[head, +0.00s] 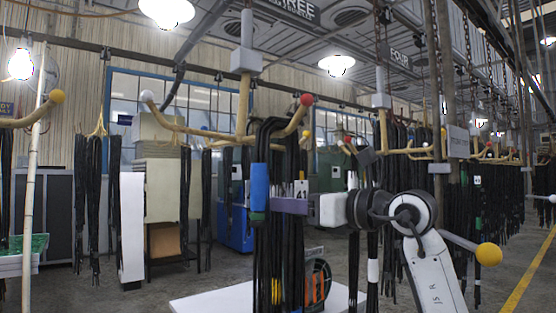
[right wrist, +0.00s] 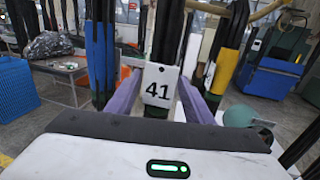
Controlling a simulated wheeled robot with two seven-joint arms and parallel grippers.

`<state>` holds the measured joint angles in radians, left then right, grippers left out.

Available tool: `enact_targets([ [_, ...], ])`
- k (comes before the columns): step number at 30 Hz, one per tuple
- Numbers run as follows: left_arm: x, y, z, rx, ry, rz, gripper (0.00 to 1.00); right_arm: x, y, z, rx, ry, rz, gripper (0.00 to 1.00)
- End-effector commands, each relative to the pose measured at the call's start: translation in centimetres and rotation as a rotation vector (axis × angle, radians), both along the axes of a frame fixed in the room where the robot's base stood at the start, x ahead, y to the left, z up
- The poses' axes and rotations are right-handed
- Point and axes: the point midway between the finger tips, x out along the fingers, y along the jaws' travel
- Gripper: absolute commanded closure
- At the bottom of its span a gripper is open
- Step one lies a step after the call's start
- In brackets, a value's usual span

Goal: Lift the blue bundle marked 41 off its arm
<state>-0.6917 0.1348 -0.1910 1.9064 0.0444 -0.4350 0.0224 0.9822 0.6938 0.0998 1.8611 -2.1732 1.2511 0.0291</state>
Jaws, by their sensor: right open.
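A bundle of black hoses (head: 271,150) hangs from the tan arm (head: 292,128) with the red ball tip (head: 307,99). A blue sleeve (head: 259,187) wraps hoses on its left side; it also shows in the right wrist view (right wrist: 100,50). A white tag marked 41 (right wrist: 160,86) hangs at the bundle, also seen in the head view (head: 301,189). My right gripper (head: 289,205) is at tag height, its purple fingers open. In the right wrist view, the tag and dark hoses show between the fingers (right wrist: 160,100); the blue sleeve appears outside the left finger. My left gripper is out of view.
A white ball tip (head: 147,96) ends the other side of the hanger. More black bundles (head: 88,190) hang at left and a dense row (head: 485,215) at right. A yellow ball (head: 488,254) sits right of my forearm. A blue cabinet (right wrist: 273,75) stands behind.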

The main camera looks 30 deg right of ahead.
Motion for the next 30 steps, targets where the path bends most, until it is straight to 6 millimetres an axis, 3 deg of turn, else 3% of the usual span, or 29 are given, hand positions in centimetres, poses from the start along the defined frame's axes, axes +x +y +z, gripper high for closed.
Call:
enact_targets([
  [4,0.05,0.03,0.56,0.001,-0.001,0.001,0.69,1.29,0.42,0.06,0.001,0.001,0.001,0.53],
  [11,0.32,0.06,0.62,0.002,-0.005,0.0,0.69,1.41,0.44,-0.05,-0.001,0.0,0.0,0.53],
  [20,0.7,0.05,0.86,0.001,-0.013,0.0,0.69,1.38,0.45,-0.04,-0.001,0.0,0.0,1.0],
  [30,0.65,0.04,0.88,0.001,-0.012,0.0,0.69,1.24,0.38,0.38,0.003,-0.01,0.0,1.0],
])
